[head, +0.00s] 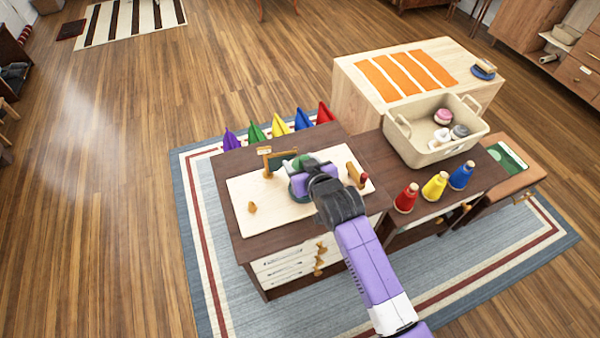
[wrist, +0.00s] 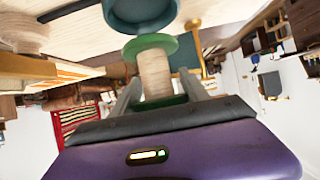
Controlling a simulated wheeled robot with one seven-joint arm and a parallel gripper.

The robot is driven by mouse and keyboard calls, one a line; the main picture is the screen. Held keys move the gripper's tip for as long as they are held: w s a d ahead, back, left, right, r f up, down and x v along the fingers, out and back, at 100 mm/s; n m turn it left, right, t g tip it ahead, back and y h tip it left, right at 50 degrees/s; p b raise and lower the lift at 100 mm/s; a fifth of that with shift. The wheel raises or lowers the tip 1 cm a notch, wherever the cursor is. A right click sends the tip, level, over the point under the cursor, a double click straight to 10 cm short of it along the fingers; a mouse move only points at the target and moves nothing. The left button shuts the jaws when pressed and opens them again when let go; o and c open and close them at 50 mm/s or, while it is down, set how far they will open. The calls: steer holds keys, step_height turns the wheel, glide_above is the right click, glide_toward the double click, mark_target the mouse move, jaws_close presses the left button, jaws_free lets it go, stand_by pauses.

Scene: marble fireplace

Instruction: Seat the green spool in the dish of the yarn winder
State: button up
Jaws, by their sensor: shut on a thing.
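The green spool (wrist: 155,78), with green flanges and pale thread, is between the fingers of my gripper (wrist: 158,95) in the wrist view. My gripper is shut on it. The teal dish (wrist: 140,12) of the yarn winder is just beyond the spool's outer flange; I cannot tell whether they touch. In the head view my gripper (head: 303,178) is over the pale board on the dark cabinet, hiding most of the spool. The dish's teal rim (head: 293,190) shows beside my gripper.
A wooden frame (head: 265,160) and an upright wooden post (head: 355,174) flank my gripper on the board (head: 245,193). The board's front left is mostly clear.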

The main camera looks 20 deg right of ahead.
steer(key=shift+f, duration=2.3)
steer(key=shift+f, duration=0.1)
steer(key=shift+f, duration=0.1)
steer(key=o, duration=1.4)
steer(key=shift+s+r, duration=0.1)
steer(key=shift+r, duration=0.15)
steer(key=v, duration=1.1)
steer(key=shift+s, duration=0.35)
steer(key=shift+s+r, duration=0.1)
